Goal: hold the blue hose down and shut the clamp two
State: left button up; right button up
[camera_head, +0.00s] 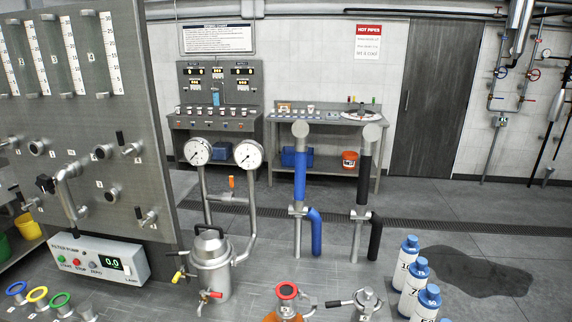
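The blue hose (316,232) hangs in a bend at the lower right of a steel post, and a blue sleeve (300,176) covers the post above it. A metal fitting (298,210) sits where the bend meets the post; I cannot tell whether it is a clamp or whether it is open. A similar fitting (360,213) is on the post to the right, beside a black hose (375,238). I cannot read a number two on either fitting. Neither of my grippers shows in the head view.
A steel vessel (210,262) with two gauges stands left of the hoses. A valve with a red ring (287,291) and a steel fitting (366,300) are at the front. Several white bottles (412,285) with blue caps stand right, beside a dark floor patch (470,270). A control panel (85,130) fills the left.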

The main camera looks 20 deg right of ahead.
aim_at(299, 129)
jog(key=k+l+u, duration=0.1)
jog(key=k+l, duration=0.15)
jog(key=l, duration=0.2)
jog(key=k+l, duration=0.25)
jog(key=l, duration=0.2)
jog(key=k+l+u, duration=0.15)
jog(key=l, duration=0.3)
jog(key=k+l, duration=0.35)
jog(key=k+l+u, duration=0.1)
jog(key=l, duration=0.25)
jog(key=k+l+u, duration=0.15)
jog(key=l, duration=0.2)
jog(key=k+l+u, duration=0.1)
jog(key=l, duration=0.25)
jog(key=k+l+u, duration=0.15)
jog(key=l, duration=0.2)
jog(key=i+l+u, duration=0.1)
jog(key=l+u, duration=0.3)
jog(key=l, duration=1.15)
jog(key=i+l, duration=0.1)
jog(key=l, duration=0.4)
jog(key=i+l+u, duration=0.15)
jog(key=l, duration=0.35)
jog(key=i+l, duration=0.1)
jog(key=l, duration=0.45)
jog(key=i+l+u, duration=0.15)
jog(key=l, duration=0.35)
jog(key=l+z, duration=0.1)
jog(key=l, duration=0.2)
